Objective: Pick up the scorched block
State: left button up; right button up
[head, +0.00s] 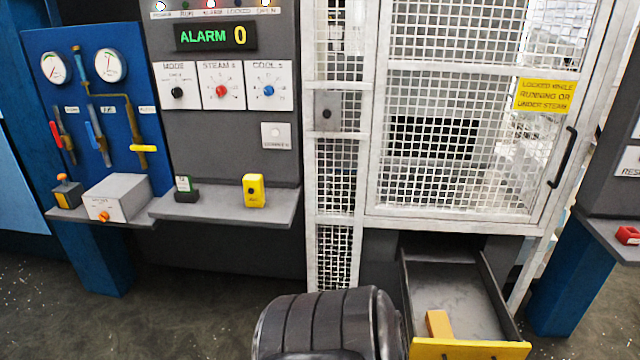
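A tan-orange block (438,324) lies in the open drawer (494,290), close to its yellow front and toward its left side. It is the only block I see in the drawer; scorch marks cannot be made out at this size. Part of my own arm, dark and ribbed, stands at the bottom middle, just left of the drawer, and hides some of the floor and the drawer's lower left. Neither of my grippers shows in the head view.
A closed mesh guard door (470,215) with a yellow sign (544,96) stands above the drawer.

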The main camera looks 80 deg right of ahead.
aim_at(437, 323)
jog(key=z, duration=3.5)
jog(key=i+j+z, duration=0.1)
jog(key=z, duration=0.3)
jog(key=i+j+z, duration=0.1)
jog(key=z, duration=0.25)
jog(key=i+j+z, duration=0.15)
jog(key=z, duration=0.25)
